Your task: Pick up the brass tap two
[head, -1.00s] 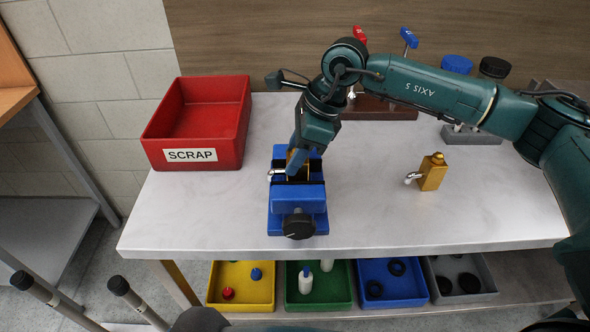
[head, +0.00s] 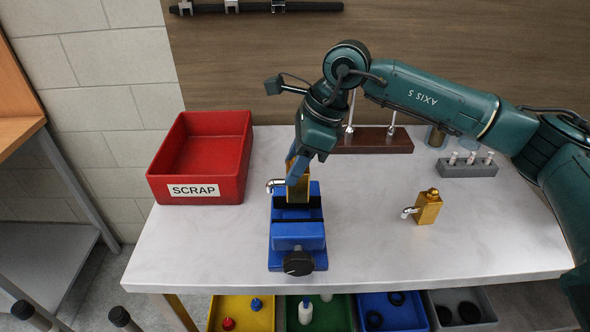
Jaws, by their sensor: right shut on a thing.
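My right gripper (head: 300,172) is shut on a brass tap (head: 299,188) with a silver spout that points left. The tap is upright, just above or in the top of the blue vise (head: 298,235); I cannot tell whether it is fully clear of the jaws. The gripper fingers hide its top part. Another brass tap (head: 427,208) with a silver spout stands upright on the table to the right, with nothing touching it. My left gripper is not in view.
A red SCRAP bin (head: 245,165) stands at the table's left. A wooden stand (head: 375,143) with metal posts and a grey block (head: 467,168) with pegs are at the back. Coloured trays (head: 240,312) sit below the front edge. The table (head: 365,245) is bare between vise and right tap.

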